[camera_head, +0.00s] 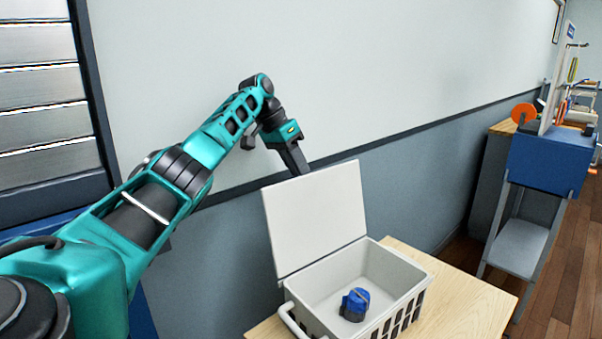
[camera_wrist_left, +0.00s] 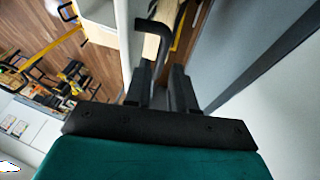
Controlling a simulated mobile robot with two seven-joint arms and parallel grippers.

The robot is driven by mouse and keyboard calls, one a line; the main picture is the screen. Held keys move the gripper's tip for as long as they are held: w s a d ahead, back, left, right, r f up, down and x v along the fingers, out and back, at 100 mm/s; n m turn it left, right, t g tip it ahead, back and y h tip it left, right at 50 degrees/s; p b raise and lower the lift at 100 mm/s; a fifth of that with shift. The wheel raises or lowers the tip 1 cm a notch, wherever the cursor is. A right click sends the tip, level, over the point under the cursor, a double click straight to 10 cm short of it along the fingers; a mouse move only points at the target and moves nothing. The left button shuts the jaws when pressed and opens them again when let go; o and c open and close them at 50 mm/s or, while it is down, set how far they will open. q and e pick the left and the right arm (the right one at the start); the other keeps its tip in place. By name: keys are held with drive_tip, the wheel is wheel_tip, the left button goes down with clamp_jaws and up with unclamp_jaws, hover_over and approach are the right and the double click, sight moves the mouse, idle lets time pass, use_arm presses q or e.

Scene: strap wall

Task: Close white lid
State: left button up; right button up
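The white lid (camera_head: 315,217) stands raised and tilted back at the rear left of a white basket (camera_head: 398,298), which is open at the top. A blue and dark object (camera_head: 354,304) lies inside the basket. My left gripper (camera_head: 297,165) points down by the lid's upper edge, its tips close to the wall side; whether it touches the lid I cannot tell. My right gripper is not in view.
The basket stands on a light wooden table (camera_head: 478,305); a white handle (camera_head: 290,320) sticks out at its front left. A grey wall (camera_head: 420,190) rises close behind. A blue stand (camera_head: 548,160) is at the far right, with wooden floor between.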

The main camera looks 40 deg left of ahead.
use_arm(q)
drive_tip(key=shift+x, duration=1.2)
drive_tip(key=shift+c, duration=0.4)
clamp_jaws()
